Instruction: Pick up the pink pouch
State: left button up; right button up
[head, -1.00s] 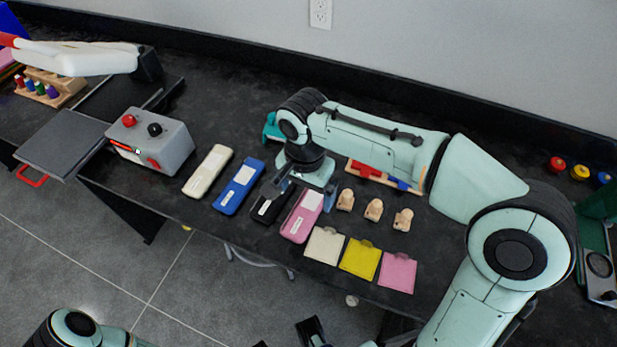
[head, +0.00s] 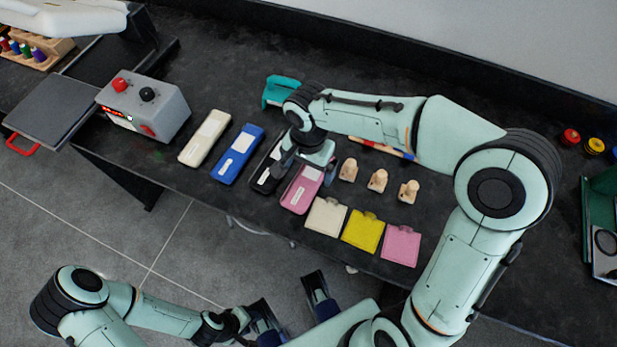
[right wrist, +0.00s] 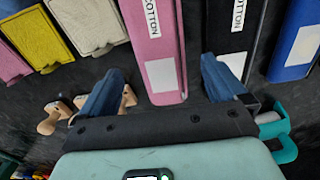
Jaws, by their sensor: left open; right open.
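The long pink pouch (head: 297,196) with a white label lies on the dark table, right of a black pouch (head: 262,178). In the right wrist view the pink pouch (right wrist: 152,40) reads "COTTON" and its near end lies between my fingers, apart from both. My right gripper (head: 308,168) is open and empty over the pouch's far end, hiding part of it; it also shows in the right wrist view (right wrist: 163,88). My left gripper (head: 290,302) is open and empty, off the table's front edge.
Blue (head: 237,154) and cream (head: 205,137) pouches lie to the left. Cream (head: 326,217), yellow (head: 362,231) and pink (head: 401,245) square pieces lie right of the pink pouch, below several wooden pieces (head: 378,180). A grey box (head: 145,105) stands farther left.

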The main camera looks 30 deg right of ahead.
aim_at(308, 177)
notch_tip(308, 177, down, 4)
jog(key=shift+w+d, duration=0.1)
jog(key=c, duration=1.1)
